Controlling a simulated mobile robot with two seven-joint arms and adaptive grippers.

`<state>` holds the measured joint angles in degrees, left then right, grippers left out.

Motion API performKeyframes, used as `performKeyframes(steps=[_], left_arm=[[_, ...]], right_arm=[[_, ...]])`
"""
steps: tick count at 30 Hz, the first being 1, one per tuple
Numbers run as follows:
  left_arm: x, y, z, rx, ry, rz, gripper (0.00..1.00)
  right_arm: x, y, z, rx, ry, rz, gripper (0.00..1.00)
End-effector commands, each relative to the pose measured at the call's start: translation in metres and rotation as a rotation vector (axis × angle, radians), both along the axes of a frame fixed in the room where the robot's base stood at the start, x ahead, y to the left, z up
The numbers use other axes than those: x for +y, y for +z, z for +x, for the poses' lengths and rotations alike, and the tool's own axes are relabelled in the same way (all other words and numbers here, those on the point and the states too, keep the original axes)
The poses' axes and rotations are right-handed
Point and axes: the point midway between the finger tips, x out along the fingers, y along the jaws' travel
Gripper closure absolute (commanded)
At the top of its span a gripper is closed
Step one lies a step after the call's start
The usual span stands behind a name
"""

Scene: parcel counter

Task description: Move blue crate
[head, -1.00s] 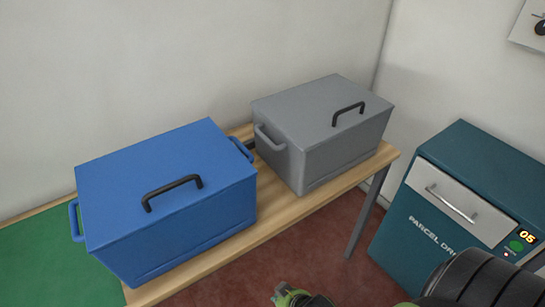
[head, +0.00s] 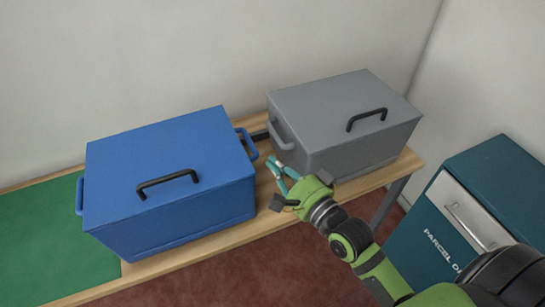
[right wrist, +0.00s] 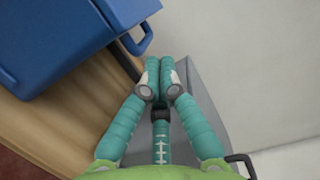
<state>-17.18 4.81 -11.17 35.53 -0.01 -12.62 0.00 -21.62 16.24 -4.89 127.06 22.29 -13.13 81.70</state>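The blue crate (head: 165,180) stands on the left part of the wooden table. It has a dark handle (head: 168,182) on its lid and a blue side handle (head: 246,144) at its right end. Another blue side handle shows at its left end. My left gripper is out of view.
A grey crate (head: 340,115) stands on the table (head: 190,247) close to my right gripper. A green surface (head: 50,245) lies left of the blue crate. A teal parcel cabinet (head: 495,180) stands at the right. A wall runs behind the table.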

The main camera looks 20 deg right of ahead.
Motion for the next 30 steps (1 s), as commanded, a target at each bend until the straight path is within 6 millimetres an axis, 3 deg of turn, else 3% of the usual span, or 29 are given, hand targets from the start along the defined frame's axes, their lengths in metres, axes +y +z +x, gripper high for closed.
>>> performKeyframes(steps=[6, 12, 30], left_arm=[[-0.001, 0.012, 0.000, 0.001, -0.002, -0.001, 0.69], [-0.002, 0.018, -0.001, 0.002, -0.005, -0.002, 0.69], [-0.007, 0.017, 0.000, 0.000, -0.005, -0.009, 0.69]], right_arm=[[0.011, 0.004, 0.040, -0.002, -0.001, -0.001, 1.00], [0.019, 0.002, 0.068, 0.000, -0.001, -0.004, 1.00], [0.023, -0.001, 0.084, 0.001, -0.001, -0.004, 1.00]])
